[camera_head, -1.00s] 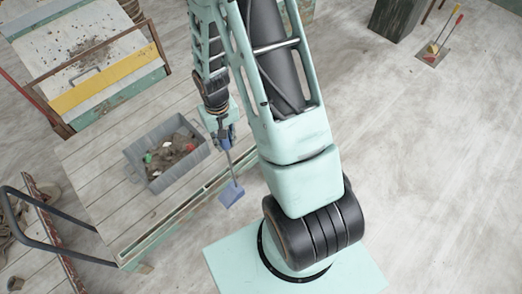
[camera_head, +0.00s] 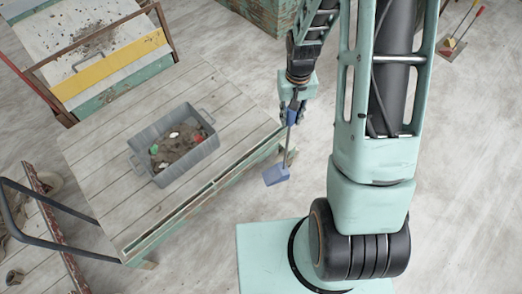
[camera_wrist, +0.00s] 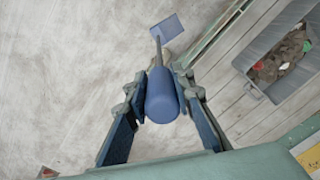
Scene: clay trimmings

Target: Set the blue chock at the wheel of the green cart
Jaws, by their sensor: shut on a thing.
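The blue chock (camera_head: 276,175) hangs at the lower end of a thin rod, clear of the floor, just off the green-edged side of a plank-topped cart (camera_head: 215,92). My gripper (camera_head: 293,112) is shut on the blue handle at the rod's top, near the cart's right end. In the wrist view, the thick blue handle (camera_wrist: 162,95) sits between the fingers, and the chock (camera_wrist: 167,28) shows beyond it. A small reddish-brown part shows under the cart's right end beside the rod; I cannot tell whether it is a wheel. Other wheels are hidden under the deck.
A grey tub (camera_head: 160,177) with brown scraps stands on the cart. A yellow-striped board (camera_head: 108,68) with a rail is at upper left. A dark push handle (camera_head: 55,240) and red-edged planks lie left. A green crate (camera_head: 262,14) stands behind. The floor at right is mostly clear.

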